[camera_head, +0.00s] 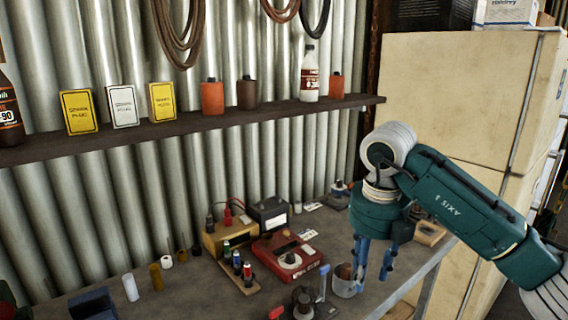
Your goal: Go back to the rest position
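My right gripper (373,278) hangs from the green arm at the right, pointing down over the workbench (215,290). Its blue fingers are apart, and I see nothing held between them. A grey cup (345,286) with something brown at its top stands at the fingers' left side; I cannot tell whether they touch it. My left gripper is not in view.
A red device (290,256), a tan box (228,236) and a board with several small bottles (238,272) stand on the bench. A wall shelf (200,123) holds boxes and bottles. A cream cabinet (450,100) stands behind my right arm.

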